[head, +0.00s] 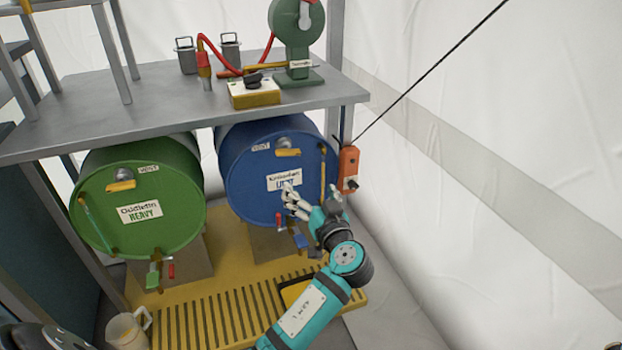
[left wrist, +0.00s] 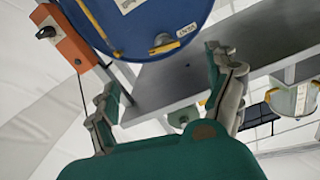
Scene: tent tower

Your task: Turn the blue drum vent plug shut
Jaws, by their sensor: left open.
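The blue drum (head: 248,185) lies on its side under the grey shelf, its front face towards me. Its vent plug (head: 288,150), a yellow bar with a grey cap above it, sits near the top of that face. In the left wrist view the drum appears upside down, and the plug (left wrist: 165,46) shows beyond the open fingers, nearer the right one. My left gripper (head: 312,192) is open and empty in front of the drum's lower right, below the plug and apart from it. It also shows in the left wrist view (left wrist: 158,72). My right gripper is not seen.
A green drum (head: 135,238) lies to the left. An orange control box (head: 348,168) hangs close to the right of my gripper. The shelf (head: 120,115) overhangs the drums. A yellow slatted tray (head: 205,312) and a beige jug (head: 126,330) are below.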

